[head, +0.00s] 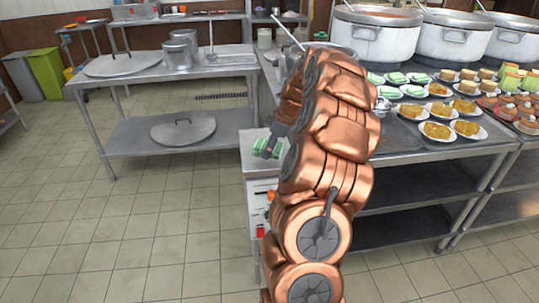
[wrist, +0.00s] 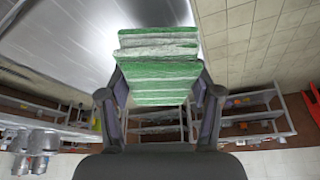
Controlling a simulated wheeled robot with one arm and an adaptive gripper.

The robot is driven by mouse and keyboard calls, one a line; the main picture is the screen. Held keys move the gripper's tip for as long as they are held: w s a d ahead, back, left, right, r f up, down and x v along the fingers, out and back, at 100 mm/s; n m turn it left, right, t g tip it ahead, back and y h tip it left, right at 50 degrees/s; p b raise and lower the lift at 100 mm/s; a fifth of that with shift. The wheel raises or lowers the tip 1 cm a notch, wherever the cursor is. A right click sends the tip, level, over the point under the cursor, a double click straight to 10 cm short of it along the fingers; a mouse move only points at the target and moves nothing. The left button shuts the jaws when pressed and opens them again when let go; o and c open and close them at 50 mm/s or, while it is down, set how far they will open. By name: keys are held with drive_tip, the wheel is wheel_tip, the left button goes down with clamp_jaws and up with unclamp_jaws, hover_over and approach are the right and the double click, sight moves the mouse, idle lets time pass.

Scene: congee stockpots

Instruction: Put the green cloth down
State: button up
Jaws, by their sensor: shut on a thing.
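The green cloth (wrist: 160,70) is folded, with green and white stripes. In the wrist view it spans the gap between the fingers of my gripper (wrist: 160,88), which is shut on its two sides. In the head view the cloth (head: 262,148) shows as a small green and white bundle at my gripper (head: 271,146), over or at the top of a small pale cabinet (head: 257,176). I cannot tell whether it touches the cabinet top. My arm hides part of the gripper and what lies behind it.
A steel table (head: 226,68) with pots and a large lid stands to the left. A steel counter (head: 398,140) with plated food and large stockpots (head: 375,40) runs to the right. The tiled floor (head: 165,225) at the front left is clear.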

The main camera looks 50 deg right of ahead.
drive_tip(key=shift+f, duration=1.55)
drive_tip(key=shift+f, duration=0.15)
drive_tip(key=o, duration=1.1)
drive_tip(key=shift+s+r, duration=0.1)
drive_tip(key=shift+r, duration=0.25)
drive_tip(key=v, duration=1.1)
drive_tip(key=shift+r+b, duration=0.25)
drive_tip(key=shift+b, duration=0.05)
